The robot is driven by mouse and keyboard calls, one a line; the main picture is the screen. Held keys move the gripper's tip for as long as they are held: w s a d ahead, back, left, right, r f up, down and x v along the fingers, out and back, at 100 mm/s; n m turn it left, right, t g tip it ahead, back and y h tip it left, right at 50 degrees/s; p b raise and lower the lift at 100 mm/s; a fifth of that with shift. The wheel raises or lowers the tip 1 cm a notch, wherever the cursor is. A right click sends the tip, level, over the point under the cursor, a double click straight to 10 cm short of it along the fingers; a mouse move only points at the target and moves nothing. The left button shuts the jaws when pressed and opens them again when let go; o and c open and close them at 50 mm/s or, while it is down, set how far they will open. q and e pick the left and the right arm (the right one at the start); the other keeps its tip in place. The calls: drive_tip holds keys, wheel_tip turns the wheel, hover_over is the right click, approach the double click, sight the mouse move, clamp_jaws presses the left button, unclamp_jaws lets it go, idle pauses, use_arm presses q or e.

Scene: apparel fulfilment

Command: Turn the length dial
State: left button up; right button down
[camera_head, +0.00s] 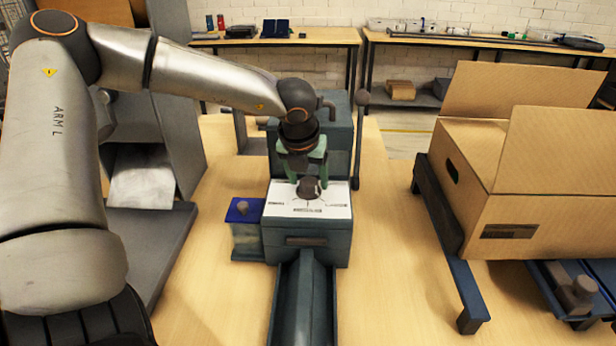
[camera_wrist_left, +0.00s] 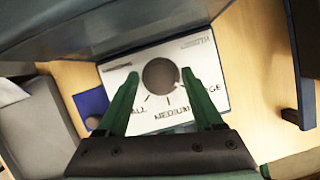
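The length dial (camera_head: 308,188) is a dark round knob on the white panel (camera_head: 334,207) on top of a grey-blue machine. In the left wrist view the dial (camera_wrist_left: 160,75) has the printed words MEDIUM below it and partly covered words to either side. My left gripper (camera_head: 308,184) points down at the dial. Its green fingers (camera_wrist_left: 159,76) are open, one on each side of the dial, with a small gap showing on both sides. I cannot tell exactly how low the fingertips are relative to the knob. My right gripper is not in view.
A blue-topped box (camera_head: 243,211) with a small knob stands left of the machine. A grey chute (camera_head: 303,300) runs toward me. A tall lever (camera_head: 360,130) rises at the machine's right. An open cardboard box (camera_head: 530,170) sits further right. Bare table lies between.

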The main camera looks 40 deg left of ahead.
use_arm(q)
clamp_jaws()
idle(0.3)
